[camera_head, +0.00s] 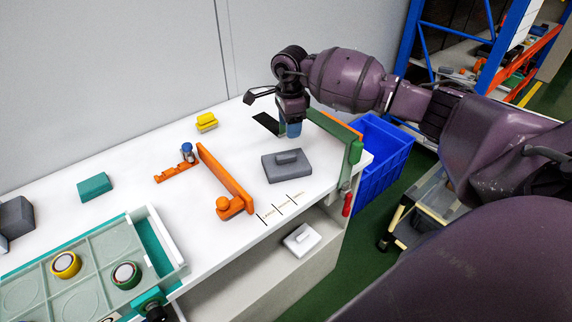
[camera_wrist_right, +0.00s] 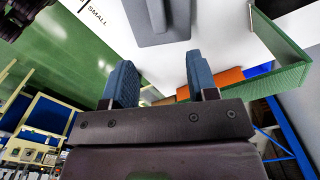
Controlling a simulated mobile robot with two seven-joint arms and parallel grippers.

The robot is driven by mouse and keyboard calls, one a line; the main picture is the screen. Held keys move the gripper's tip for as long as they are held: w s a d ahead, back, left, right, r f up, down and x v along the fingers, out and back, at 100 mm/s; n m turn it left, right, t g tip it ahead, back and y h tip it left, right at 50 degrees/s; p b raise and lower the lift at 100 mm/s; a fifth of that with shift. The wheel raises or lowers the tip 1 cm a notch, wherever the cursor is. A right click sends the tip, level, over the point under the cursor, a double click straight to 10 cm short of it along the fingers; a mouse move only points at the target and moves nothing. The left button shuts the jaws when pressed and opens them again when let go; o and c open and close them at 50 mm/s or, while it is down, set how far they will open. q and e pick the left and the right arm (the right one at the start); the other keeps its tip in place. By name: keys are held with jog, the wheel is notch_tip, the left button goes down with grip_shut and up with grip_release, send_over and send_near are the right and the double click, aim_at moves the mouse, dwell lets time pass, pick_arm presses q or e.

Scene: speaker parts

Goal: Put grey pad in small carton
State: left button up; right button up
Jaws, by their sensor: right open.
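A grey pad (camera_head: 286,166) with a raised bar on top lies flat on the white table, left of the green and orange rail. In the right wrist view, a grey piece, apparently this pad (camera_wrist_right: 158,25), shows at the top edge, partly cut off. My right gripper (camera_head: 292,130) is above the table just beyond the pad. Its blue fingers are apart and empty in the right wrist view (camera_wrist_right: 160,80). I cannot make out a small carton for certain. My left gripper is not in view.
A green board (camera_head: 335,125) stands along the table's right end, with a blue bin (camera_head: 385,150) beyond. An orange rail (camera_head: 225,178) stands left of the pad. Size markings (camera_head: 283,207) lie near the front edge. A tray (camera_head: 160,240) holds round parts.

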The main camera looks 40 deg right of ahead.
send_over(286, 155)
jog(key=f, duration=0.2)
jog(key=d+f, duration=0.1)
jog(key=f, duration=0.1)
jog(key=shift+s+f, duration=0.15)
jog(key=shift+f, duration=0.15)
jog(key=f, duration=0.2)
jog(key=a+f, duration=0.1)
jog(key=f, duration=0.1)
jog(key=shift+f, duration=0.7)
grip_shut()
jog(key=shift+r, duration=0.15)
